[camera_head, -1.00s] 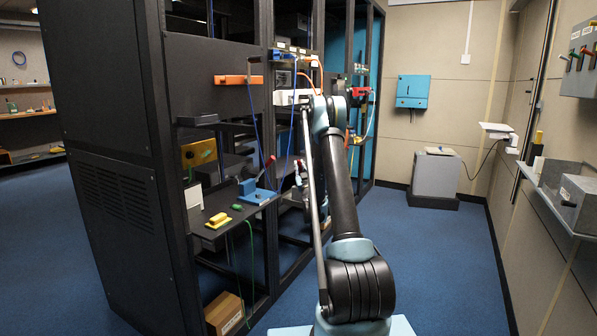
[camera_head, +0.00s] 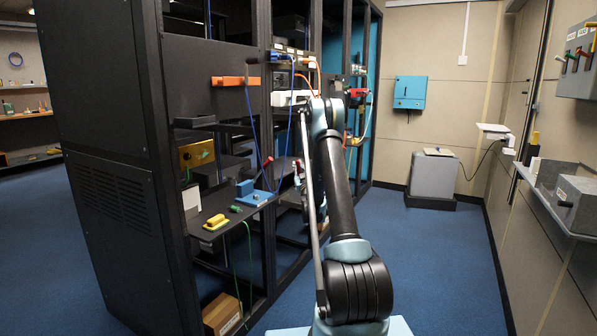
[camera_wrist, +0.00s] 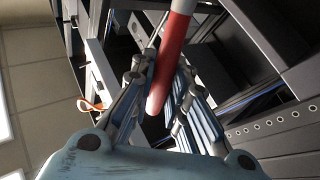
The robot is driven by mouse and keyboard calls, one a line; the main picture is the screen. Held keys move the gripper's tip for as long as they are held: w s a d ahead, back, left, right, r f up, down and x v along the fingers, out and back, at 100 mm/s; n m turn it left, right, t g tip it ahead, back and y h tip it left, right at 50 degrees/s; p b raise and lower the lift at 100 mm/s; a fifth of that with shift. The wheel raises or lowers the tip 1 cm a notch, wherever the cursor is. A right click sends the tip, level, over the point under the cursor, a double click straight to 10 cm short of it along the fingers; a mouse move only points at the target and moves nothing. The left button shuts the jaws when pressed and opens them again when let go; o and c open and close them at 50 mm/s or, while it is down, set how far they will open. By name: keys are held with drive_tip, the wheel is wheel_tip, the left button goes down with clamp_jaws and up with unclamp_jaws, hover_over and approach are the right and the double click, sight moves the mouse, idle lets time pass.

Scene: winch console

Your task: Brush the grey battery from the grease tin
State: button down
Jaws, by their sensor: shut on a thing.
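My gripper (camera_wrist: 165,75) shows in the wrist view, its fingers closed on either side of a red rod-like handle (camera_wrist: 177,40). The handle's rounded end points back toward the palm, and its far end runs out of the top of the picture. In the head view my gripper is hidden behind my own arm. A grey cabinet-like block (camera_head: 433,178) stands on a dark base on the floor by the back wall, with a small item on top; I cannot tell whether it is the grey battery. I cannot make out a grease tin.
A tall black rack (camera_head: 110,130) fills the left. Its shelf carries a yellow block (camera_head: 215,222) and a blue device (camera_head: 254,196) with a red-tipped lever. A wall shelf (camera_head: 550,195) with a grey box runs along the right. The blue floor between is clear.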

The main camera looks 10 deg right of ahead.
drive_tip(key=shift+s+a, duration=0.45)
drive_tip(key=shift+s, duration=0.1)
drive_tip(key=shift+s+a, duration=0.65)
drive_tip(key=shift+w, duration=0.1)
drive_tip(key=shift+w+d, duration=0.5)
drive_tip(key=shift+w, duration=0.3)
drive_tip(key=shift+w+d, duration=0.1)
drive_tip(key=shift+w, duration=0.05)
drive_tip(key=shift+w+d, duration=0.4)
drive_tip(key=shift+w, duration=0.3)
drive_tip(key=shift+s+a, duration=0.1)
